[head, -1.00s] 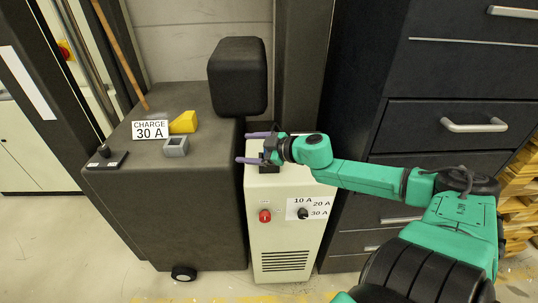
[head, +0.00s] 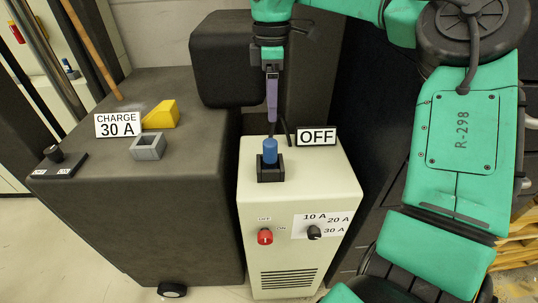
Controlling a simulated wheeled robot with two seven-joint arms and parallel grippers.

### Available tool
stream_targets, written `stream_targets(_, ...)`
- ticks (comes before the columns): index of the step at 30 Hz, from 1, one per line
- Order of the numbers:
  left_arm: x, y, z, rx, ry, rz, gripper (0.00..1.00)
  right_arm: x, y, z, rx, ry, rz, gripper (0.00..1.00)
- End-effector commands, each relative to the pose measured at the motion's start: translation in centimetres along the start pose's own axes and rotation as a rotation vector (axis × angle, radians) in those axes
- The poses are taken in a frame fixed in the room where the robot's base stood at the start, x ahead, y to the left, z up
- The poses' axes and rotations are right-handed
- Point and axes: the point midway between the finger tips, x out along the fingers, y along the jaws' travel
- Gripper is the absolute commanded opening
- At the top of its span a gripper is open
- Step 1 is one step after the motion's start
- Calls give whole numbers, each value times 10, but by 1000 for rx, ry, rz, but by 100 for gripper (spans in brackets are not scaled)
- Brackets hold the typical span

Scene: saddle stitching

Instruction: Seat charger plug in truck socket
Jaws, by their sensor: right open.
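The blue charger plug (head: 270,150) stands upright in a black holder (head: 271,173) on top of the cream charger (head: 308,177). The truck socket, taken to be the grey square-mouthed block (head: 148,147), sits on the dark truck top to the left. It looks empty. My right gripper (head: 271,117) points down just above the plug, with a small apparent gap. Its purple fingers are seen edge-on, one hiding the other; it is open with nothing in it. My left gripper is out of view.
A yellow block (head: 161,114) and a "CHARGE 30 A" sign (head: 118,124) stand by the socket. An "OFF" sign (head: 317,137) stands behind the plug. The charger front has a red knob (head: 265,236) and a black selector (head: 314,232). A black seat-like block (head: 220,60) rises behind.

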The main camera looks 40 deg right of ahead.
Motion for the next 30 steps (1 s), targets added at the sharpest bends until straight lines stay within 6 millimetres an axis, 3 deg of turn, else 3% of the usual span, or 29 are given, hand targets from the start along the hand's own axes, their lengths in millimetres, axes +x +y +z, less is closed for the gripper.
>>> stream_targets(9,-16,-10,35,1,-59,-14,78,71,-1,0,-3,2,-5,85)
stream_targets(14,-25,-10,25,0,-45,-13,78,92,-3,0,-3,4,-7,85)
stream_targets(19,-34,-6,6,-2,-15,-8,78,124,-4,0,-3,2,-5,85)
stream_targets(26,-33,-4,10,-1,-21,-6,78,132,-3,0,-3,5,-1,85)
stream_targets(28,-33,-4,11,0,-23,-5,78,132,-3,0,-3,4,-1,66)
stream_targets(30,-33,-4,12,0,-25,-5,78,132,-3,0,-3,4,-1,39)
